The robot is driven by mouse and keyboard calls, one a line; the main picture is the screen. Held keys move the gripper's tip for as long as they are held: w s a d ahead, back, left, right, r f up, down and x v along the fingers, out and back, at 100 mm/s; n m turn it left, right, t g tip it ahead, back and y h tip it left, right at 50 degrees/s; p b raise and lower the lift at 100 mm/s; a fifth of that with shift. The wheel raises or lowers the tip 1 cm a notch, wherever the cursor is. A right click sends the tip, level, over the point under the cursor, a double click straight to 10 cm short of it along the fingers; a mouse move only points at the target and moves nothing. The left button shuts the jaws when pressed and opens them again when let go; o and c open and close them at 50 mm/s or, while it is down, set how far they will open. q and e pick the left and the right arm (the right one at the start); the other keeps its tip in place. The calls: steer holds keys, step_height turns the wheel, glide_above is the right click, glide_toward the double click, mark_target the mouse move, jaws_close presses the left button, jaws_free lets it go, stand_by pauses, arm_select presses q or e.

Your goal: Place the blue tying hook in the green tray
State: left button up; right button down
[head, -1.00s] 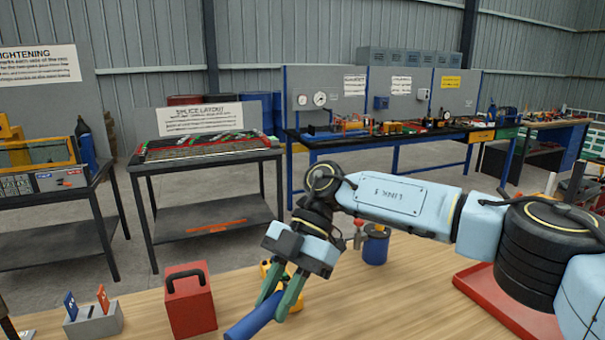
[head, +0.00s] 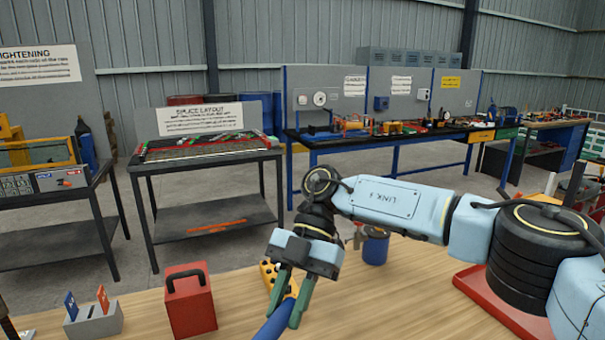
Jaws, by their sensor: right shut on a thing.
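My right gripper (head: 284,311) points down over the wooden bench top, near the bottom middle of the head view. Its green-tipped fingers are shut on the blue tying hook (head: 271,331). Only part of the hook's blue handle shows below the fingers; the rest is cut off by the lower picture edge. I cannot tell whether the hook touches the bench. The green tray is not in view. My left gripper is not in view.
A red box with a dark handle (head: 189,302) and a grey card holder (head: 95,321) stand at left. A yellow block (head: 267,274) is partly behind the gripper. A blue cup with tools (head: 375,248) stands behind. A red tray (head: 478,290) lies at right. Bench between is clear.

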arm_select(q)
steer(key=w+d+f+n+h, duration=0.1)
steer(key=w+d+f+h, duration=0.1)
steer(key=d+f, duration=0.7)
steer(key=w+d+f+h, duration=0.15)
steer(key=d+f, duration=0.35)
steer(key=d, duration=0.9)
arm_select(e)
steer(key=s+d+n+t+h, duration=0.2)
steer(key=d+n+t+h, duration=1.05)
steer(key=d+n, duration=1.45)
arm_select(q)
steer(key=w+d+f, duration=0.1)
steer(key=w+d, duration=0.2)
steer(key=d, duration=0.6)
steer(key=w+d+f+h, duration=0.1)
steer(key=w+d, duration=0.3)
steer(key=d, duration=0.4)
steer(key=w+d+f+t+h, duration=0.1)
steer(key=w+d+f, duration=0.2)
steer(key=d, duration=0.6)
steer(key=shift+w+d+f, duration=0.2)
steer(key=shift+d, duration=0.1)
arm_select(e)
steer(key=a+f+n+t+y, duration=0.1)
steer(key=a+f+n, duration=0.3)
steer(key=f, duration=0.1)
steer(key=shift+w+a+f, duration=0.25)
steer(key=shift+f, duration=0.05)
